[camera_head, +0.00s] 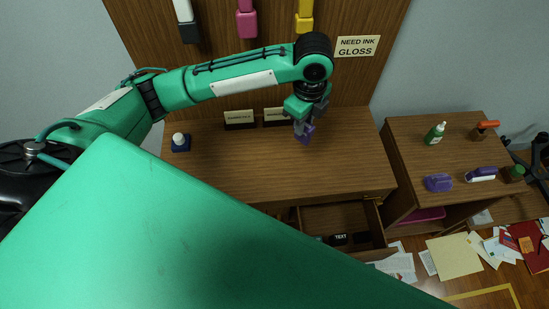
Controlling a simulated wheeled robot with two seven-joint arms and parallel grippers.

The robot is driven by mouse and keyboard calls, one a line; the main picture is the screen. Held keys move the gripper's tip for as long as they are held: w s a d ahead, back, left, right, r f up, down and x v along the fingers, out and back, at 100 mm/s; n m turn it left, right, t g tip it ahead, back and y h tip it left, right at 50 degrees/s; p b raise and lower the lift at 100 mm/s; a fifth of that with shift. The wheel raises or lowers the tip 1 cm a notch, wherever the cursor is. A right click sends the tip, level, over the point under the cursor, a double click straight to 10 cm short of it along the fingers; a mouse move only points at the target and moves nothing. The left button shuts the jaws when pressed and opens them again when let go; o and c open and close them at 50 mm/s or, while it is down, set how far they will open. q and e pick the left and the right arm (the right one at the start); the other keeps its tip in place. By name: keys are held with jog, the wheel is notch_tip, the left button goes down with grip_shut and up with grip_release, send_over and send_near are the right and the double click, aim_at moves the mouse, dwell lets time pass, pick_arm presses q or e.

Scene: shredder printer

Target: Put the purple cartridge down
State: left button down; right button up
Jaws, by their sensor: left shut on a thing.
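My left gripper (303,118) reaches in from the left over the back right part of the brown wooden desk (230,175). It points down and is shut on the purple cartridge (305,135), whose lower part shows below the fingers. I cannot tell whether the cartridge touches the desk top. My right gripper is not in view.
Two small signs (239,118) stand at the back. An open drawer (335,219) juts from the front. The right side table (440,155) holds a green bottle (435,133) and a purple stapler-like thing (439,183). The desk's middle is clear.

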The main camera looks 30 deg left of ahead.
pick_arm(q)
jog(key=m, duration=0.1)
jog(key=d+m, duration=0.1)
jog(key=shift+w+r+m, duration=0.2)
jog(key=shift+r+m, duration=0.05)
jog(key=shift+m, duration=0.05)
jog(key=shift+d+f+m, duration=0.1)
jog(key=shift+m, duration=0.5)
notch_tip(320, 180, down, 19)
jog(key=p, duration=0.4)
jog(key=shift+f+p, duration=0.15)
jog(key=shift+p, duration=0.25)
jog(key=shift+w+f, duration=0.1)
jog(key=shift+f, duration=0.15)
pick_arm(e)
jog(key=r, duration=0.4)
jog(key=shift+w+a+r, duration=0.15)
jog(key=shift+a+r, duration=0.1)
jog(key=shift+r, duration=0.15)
